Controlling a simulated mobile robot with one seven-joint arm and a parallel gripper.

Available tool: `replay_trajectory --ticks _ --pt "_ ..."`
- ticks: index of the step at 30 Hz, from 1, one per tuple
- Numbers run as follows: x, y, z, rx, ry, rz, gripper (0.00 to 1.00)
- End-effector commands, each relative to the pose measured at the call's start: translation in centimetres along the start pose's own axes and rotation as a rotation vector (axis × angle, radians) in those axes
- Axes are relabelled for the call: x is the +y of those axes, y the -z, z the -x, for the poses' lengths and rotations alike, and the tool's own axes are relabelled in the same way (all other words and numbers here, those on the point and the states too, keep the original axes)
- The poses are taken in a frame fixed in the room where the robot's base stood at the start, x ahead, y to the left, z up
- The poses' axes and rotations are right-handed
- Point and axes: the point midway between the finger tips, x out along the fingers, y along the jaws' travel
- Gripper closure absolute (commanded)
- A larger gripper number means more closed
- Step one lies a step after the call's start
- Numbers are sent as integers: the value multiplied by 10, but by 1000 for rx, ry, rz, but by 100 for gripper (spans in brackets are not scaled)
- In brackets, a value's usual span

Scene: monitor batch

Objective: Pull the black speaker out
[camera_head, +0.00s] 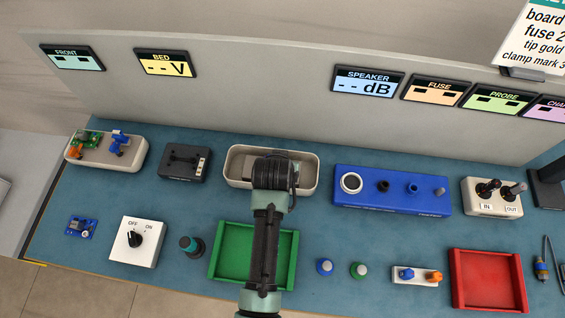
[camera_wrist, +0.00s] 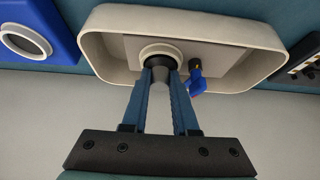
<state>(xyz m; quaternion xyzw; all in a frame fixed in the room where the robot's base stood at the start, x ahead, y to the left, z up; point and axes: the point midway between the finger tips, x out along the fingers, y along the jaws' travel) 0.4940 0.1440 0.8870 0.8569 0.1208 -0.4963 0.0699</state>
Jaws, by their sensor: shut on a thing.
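The cream tray (camera_head: 312,172) stands at the back middle of the bench, and my gripper (camera_head: 272,180) reaches down into it from above. My arm hides most of the tray's inside in the head view. In the wrist view, the tray (camera_wrist: 270,62) holds a pale ring (camera_wrist: 147,52) with the black speaker (camera_wrist: 162,61) seated in it. My gripper (camera_wrist: 168,78) has its blue fingers on either side of the speaker's narrow end and is shut on it. The speaker appears still within the ring. A blue part with a black end (camera_wrist: 195,80) lies right beside the fingers.
A blue panel (camera_head: 390,205) with a white-ringed socket stands right of the tray. A black switch unit (camera_head: 184,162) is to its left. A green tray (camera_head: 225,265) and a red tray (camera_head: 488,280) lie in front. The display wall (camera_head: 250,85) rises behind.

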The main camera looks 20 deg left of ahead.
Motion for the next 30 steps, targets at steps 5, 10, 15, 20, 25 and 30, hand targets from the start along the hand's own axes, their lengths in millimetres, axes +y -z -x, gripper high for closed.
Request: replay_trajectory --ticks 5,10,15,20,25,30 --pt "0 2 3 -1 0 0 100" --pt "0 6 11 -1 0 0 100" --pt "0 10 18 -1 0 0 100" --pt "0 14 25 0 0 0 100" --pt "0 18 32 0 0 0 100" --pt "0 22 38 0 0 0 100"
